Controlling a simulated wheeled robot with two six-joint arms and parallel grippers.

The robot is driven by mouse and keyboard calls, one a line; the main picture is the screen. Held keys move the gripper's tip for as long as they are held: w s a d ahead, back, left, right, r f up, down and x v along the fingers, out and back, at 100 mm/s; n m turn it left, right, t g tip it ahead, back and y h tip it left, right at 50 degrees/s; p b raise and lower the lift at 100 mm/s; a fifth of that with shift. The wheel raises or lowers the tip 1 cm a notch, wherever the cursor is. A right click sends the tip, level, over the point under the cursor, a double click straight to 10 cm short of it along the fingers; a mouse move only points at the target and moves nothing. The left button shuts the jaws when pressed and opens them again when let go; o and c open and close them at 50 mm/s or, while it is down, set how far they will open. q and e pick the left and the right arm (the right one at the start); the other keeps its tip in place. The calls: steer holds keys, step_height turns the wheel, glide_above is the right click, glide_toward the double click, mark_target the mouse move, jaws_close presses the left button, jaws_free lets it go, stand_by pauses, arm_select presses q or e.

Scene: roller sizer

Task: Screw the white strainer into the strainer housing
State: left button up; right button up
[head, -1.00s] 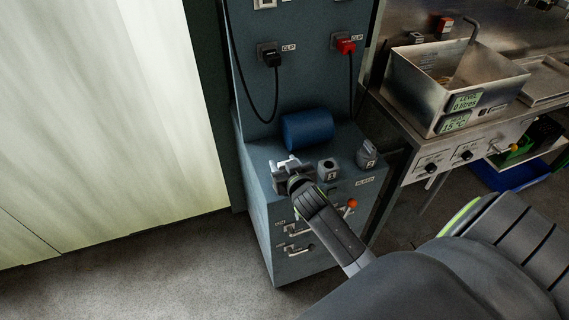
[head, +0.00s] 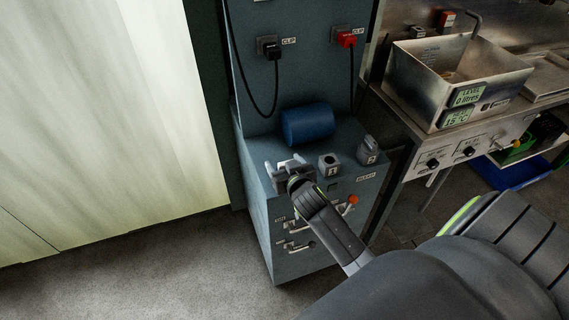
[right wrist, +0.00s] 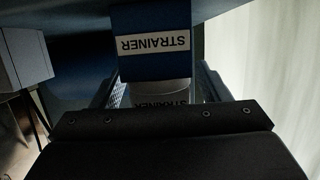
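In the right wrist view the strainer housing (right wrist: 152,62) is a blue block with a white label reading STRAINER, upside down. The white strainer (right wrist: 160,92) shows directly against it, on the gripper's side, with the same word on it. How deep it sits in the housing is hidden. My right gripper (right wrist: 158,90) has its fingers on both sides of the strainer, with a gap showing beside it. In the head view this gripper (head: 285,165) is at the front left of the cabinet top, fingers apart; the housing is hard to make out there. My left gripper is not in view.
On the grey-blue cabinet (head: 258,150) lie a blue cylinder (head: 307,125), a grey block marked 1 (head: 329,165) and a grey piece marked 2 (head: 368,150). A steel tank (head: 430,90) stands right.

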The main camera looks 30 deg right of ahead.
steer(key=shift+s, duration=0.1)
steer(key=v, duration=1.7)
steer(key=shift+a+b, duration=0.15)
steer(key=shift+b, duration=0.2)
steer(key=shift+s, duration=0.1)
